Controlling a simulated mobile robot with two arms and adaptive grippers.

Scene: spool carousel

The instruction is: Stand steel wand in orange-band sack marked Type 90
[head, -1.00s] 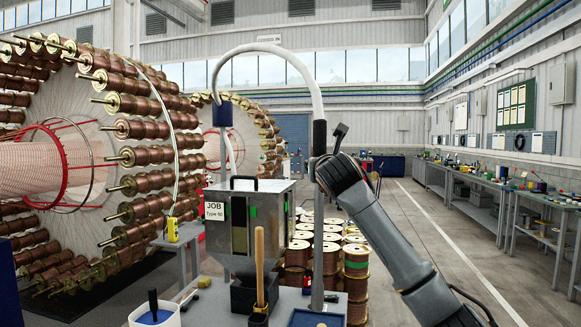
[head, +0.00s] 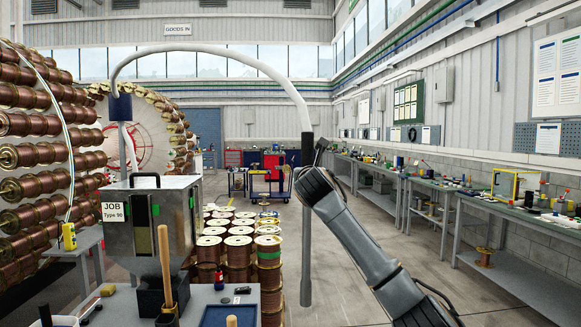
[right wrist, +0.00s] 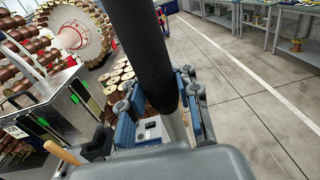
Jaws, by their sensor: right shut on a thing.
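The steel wand (head: 305,250) hangs upright in the head view. It has a black grip (head: 306,150) at its top and a white hose (head: 215,46) arching away to the left. In the right wrist view the black grip (right wrist: 143,55) runs between the blue-padded fingers of my right gripper (right wrist: 165,122). No orange-band sack shows in these frames. A card reading "JOB Type 90" (head: 113,212) is on the steel hopper (head: 150,235) at the left. My left gripper is out of view.
A grey table (head: 215,296) below holds a wooden-handled tool (head: 165,260) and a blue tray (head: 228,316). Copper spools (head: 238,262) stand behind it. Workbenches (head: 520,222) line the right wall. The aisle floor (head: 350,265) between is clear.

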